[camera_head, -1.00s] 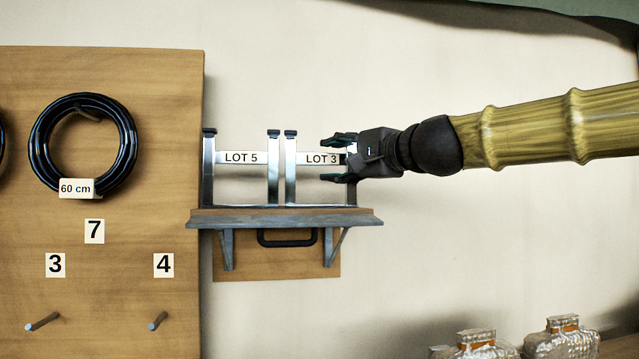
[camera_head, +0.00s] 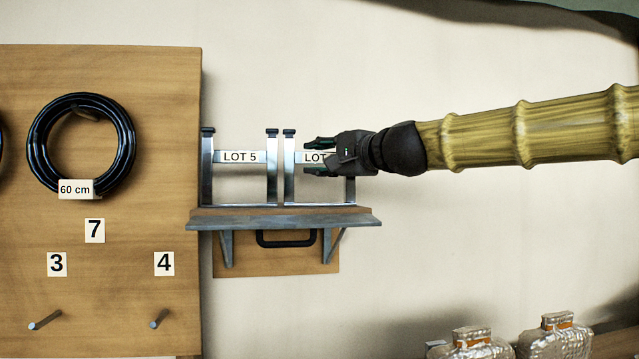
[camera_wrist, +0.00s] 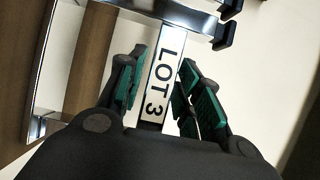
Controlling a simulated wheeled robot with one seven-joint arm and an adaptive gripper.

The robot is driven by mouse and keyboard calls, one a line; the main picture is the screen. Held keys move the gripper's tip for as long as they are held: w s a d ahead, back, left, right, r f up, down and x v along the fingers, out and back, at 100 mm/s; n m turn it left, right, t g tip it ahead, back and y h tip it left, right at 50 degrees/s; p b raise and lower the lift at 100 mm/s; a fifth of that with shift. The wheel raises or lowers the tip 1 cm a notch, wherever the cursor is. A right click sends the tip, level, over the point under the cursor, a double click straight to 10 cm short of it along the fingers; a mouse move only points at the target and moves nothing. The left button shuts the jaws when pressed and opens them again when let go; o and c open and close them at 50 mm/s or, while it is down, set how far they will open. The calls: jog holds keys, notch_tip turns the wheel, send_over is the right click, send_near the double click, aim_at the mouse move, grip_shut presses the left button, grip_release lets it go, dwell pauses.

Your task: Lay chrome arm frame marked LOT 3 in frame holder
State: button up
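The chrome arm frame marked LOT 3 (camera_head: 290,183) stands upright on a small wall shelf (camera_head: 285,221), to the right of the frame marked LOT 5 (camera_head: 239,157). My gripper (camera_head: 320,157) is at its crossbar, reaching in from the right and covering part of the label. In the wrist view the LOT 3 label (camera_wrist: 161,76) lies between the two green-padded fingers of my gripper (camera_wrist: 161,92). The fingers are open, with a visible gap on each side of the bar. No frame holder can be made out.
A wooden board (camera_head: 120,140) on the left carries a coiled black hose (camera_head: 45,170) tagged 60 cm, number labels and pegs. A black handle (camera_head: 286,241) is below the shelf. Wrapped packages (camera_head: 555,338) stand at lower right. The wall right of the shelf is clear.

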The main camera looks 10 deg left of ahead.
jog(key=shift+a, duration=0.1)
grip_shut()
jog(key=shift+r, duration=0.1)
